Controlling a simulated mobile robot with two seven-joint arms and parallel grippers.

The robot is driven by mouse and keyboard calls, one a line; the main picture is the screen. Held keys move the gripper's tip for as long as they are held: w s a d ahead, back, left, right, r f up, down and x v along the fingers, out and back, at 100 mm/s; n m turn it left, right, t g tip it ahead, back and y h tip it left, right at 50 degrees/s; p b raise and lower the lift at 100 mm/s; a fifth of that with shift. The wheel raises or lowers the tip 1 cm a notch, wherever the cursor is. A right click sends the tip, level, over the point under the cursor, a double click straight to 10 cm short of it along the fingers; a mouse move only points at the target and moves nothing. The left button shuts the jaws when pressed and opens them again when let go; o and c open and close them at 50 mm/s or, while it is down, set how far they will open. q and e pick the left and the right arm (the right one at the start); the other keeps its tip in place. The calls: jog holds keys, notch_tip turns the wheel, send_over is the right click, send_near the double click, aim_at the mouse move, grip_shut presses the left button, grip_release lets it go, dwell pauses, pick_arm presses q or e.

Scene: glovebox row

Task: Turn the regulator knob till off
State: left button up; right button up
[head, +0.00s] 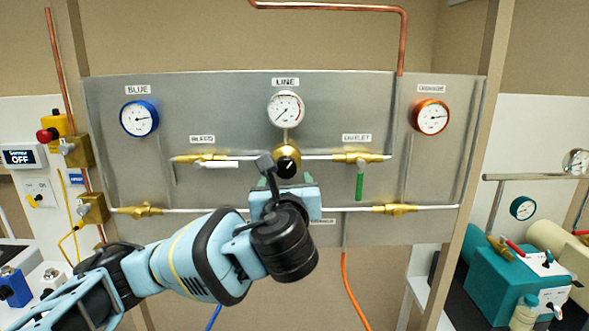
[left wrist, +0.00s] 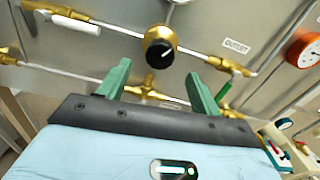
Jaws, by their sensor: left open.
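The regulator knob (head: 286,163) is black and sits on a brass regulator body at the centre of the grey panel, below the LINE gauge (head: 286,109). In the left wrist view the knob (left wrist: 160,54) shows a pale line pointing up and right. My left gripper (head: 287,183) is open and empty, just below the knob in the head view. In the left wrist view the green fingers of the gripper (left wrist: 155,76) stand apart, with the knob just beyond and between their tips, not visibly gripped. My right gripper is out of view.
A valve with a white handle (head: 218,165) is left of the regulator; the OUTLET valve with a green handle (head: 360,183) is right. A lower pipe with brass fittings (head: 394,209) runs behind my arm. BLUE (head: 139,118) and orange (head: 430,117) gauges flank the panel.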

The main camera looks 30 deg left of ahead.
aim_at(286, 170)
pick_arm(q)
jog(key=shift+x, duration=3.95)
jog(key=shift+f, duration=0.1)
jog(key=c, duration=1)
